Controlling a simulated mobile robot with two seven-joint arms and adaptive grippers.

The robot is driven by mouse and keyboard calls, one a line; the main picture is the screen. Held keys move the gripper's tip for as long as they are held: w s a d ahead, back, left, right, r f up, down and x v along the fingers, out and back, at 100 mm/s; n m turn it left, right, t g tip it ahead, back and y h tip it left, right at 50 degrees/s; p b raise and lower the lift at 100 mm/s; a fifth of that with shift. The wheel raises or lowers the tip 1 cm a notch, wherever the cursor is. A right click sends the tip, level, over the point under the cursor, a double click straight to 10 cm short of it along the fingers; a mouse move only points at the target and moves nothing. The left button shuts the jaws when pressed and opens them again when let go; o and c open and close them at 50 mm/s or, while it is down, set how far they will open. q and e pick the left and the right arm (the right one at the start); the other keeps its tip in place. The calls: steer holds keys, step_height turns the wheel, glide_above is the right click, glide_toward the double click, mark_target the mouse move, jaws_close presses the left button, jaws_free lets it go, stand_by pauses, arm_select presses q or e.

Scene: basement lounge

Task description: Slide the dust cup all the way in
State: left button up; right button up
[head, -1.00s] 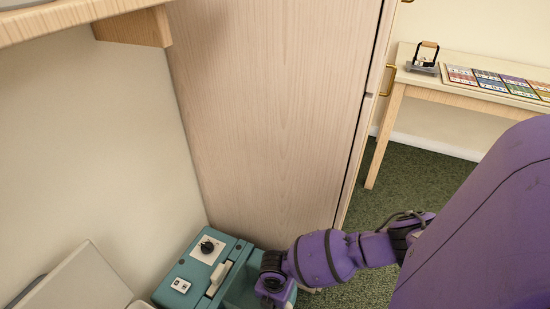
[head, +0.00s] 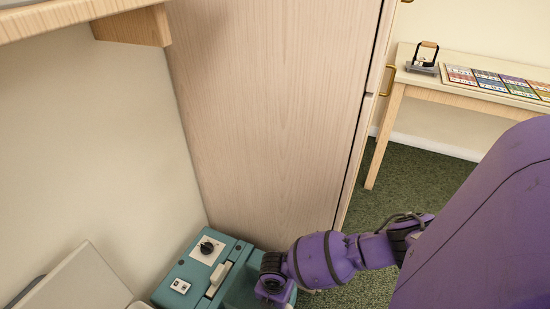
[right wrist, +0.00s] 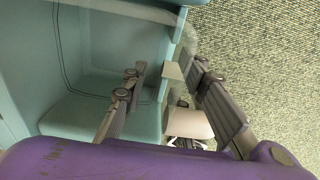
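A teal machine (head: 205,270) stands on the floor against the wood panel at the bottom of the head view, with a black knob and a cream handle on top. It also fills the left of the right wrist view (right wrist: 85,60). A see-through part with a cream tab, apparently the dust cup (right wrist: 173,71), shows at the machine's side in the right wrist view. My right gripper (right wrist: 168,70) is open, with one finger on each side of the cream tab. I cannot tell whether either finger touches it. The fingers are hidden in the head view. My left gripper is not in view.
A tall wood cabinet (head: 270,110) stands right behind the machine. A light grey panel (head: 80,280) leans at the lower left. A desk (head: 405,70) stands at the far right. Green carpet (head: 405,185) is open between cabinet and desk.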

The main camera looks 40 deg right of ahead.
step_height(320, 180, up, 12)
stand_by(0.6)
